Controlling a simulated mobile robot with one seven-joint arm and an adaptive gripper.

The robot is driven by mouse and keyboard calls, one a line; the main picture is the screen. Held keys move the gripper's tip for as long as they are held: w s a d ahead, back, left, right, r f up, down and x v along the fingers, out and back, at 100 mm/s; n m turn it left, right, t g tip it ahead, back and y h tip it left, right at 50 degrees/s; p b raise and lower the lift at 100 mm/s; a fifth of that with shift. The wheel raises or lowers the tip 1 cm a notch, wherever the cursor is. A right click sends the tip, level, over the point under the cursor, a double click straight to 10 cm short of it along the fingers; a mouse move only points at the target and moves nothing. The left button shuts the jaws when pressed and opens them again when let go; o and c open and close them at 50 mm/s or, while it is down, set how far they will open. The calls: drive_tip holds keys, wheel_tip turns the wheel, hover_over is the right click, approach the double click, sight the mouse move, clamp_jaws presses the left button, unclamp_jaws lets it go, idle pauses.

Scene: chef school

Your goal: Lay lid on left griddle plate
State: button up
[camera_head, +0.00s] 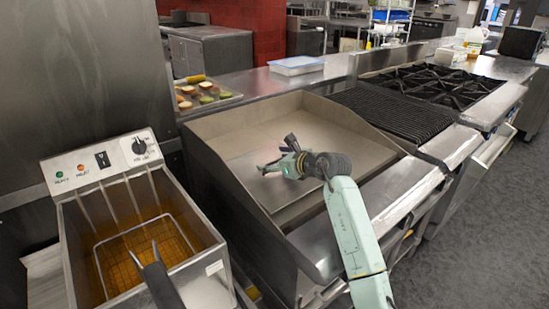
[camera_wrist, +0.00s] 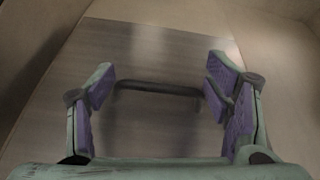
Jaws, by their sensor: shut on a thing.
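My gripper (camera_head: 281,164) is over the griddle plate (camera_head: 345,141), inside its raised metal walls. In the wrist view my gripper (camera_wrist: 162,92) has its purple-padded fingers spread wide, one at each end of a dark bar handle (camera_wrist: 158,88). The handle belongs to a flat grey metal lid (camera_wrist: 150,125) below the fingers. The lid lies over or just above the tan griddle surface; I cannot tell whether it touches. The fingers and wrist hide part of the lid.
A fryer (camera_head: 202,290) with a basket in oil stands at the left front. A tray of food (camera_head: 226,96) sits behind the griddle's left side. A ribbed grill (camera_head: 385,110) and a burner range (camera_head: 440,85) lie to the right.

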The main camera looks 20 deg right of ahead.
drive_tip(key=shift+f, duration=0.1)
drive_tip(key=o, duration=1.9)
drive_tip(key=shift+r, duration=0.2)
drive_tip(key=b+v, duration=0.4)
drive_tip(key=v, duration=0.8)
drive_tip(key=shift+f, duration=0.2)
